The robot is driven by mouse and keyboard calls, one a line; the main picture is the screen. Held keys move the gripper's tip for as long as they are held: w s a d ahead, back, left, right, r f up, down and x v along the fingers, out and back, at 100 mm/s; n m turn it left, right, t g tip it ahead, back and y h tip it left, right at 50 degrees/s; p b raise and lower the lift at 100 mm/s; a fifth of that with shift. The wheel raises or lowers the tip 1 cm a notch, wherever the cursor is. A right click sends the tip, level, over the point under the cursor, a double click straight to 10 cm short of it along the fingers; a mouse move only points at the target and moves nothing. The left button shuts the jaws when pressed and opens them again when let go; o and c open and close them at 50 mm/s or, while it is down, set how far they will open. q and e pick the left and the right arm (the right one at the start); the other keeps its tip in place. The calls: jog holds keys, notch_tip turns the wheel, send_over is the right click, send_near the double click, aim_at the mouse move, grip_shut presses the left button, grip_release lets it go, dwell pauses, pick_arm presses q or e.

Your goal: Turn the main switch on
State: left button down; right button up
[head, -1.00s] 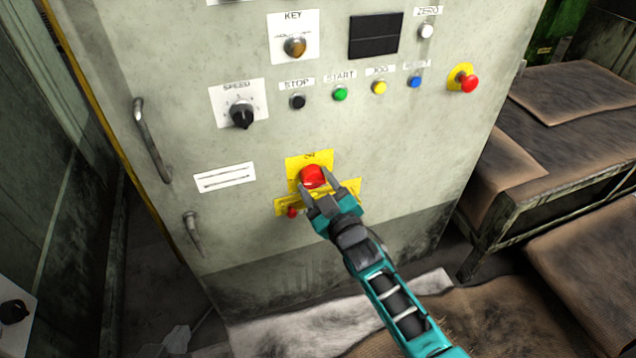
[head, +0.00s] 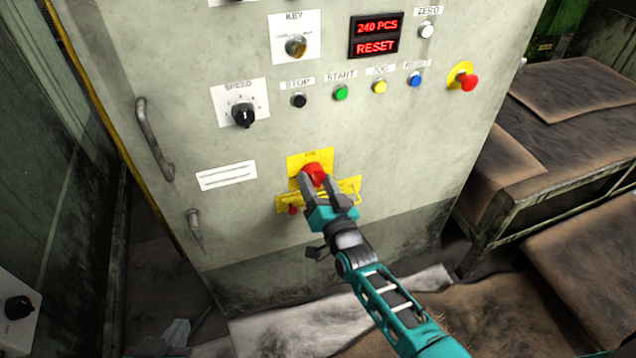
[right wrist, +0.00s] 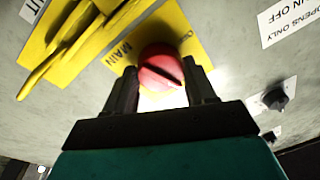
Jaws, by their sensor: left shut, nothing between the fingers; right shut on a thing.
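The main switch is a red knob (head: 315,171) on a yellow plate (head: 298,160) low on the grey cabinet front. My right gripper (head: 317,181) is shut on the knob, its fingers on either side of it. In the right wrist view the red knob (right wrist: 160,68) sits between the two fingertips (right wrist: 162,88), with the word MAIN printed beside it. A dark slot runs across the knob's face at a slant. The display (head: 376,36) is lit in red and reads 240 PCS and RESET. My left gripper is not in view.
Above the switch are a key switch (head: 296,46), a speed knob (head: 243,113), a row of buttons with a green one (head: 341,93), and a red emergency stop (head: 468,82). A yellow bar (head: 347,190) lies just beside the switch. Cloth-covered benches (head: 575,95) stand at right.

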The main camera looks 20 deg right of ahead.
jog(key=shift+m+h, duration=0.4)
jog(key=shift+m, duration=1.7)
jog(key=o, duration=1)
jog(key=shift+s, duration=0.1)
jog(key=s, duration=0.4)
jog(key=s+f+p, duration=0.1)
jog(key=s, duration=0.3)
jog(key=s+p, duration=0.1)
jog(key=s, duration=0.3)
jog(key=shift+s+d+f, duration=0.15)
jog(key=shift+s, duration=0.2)
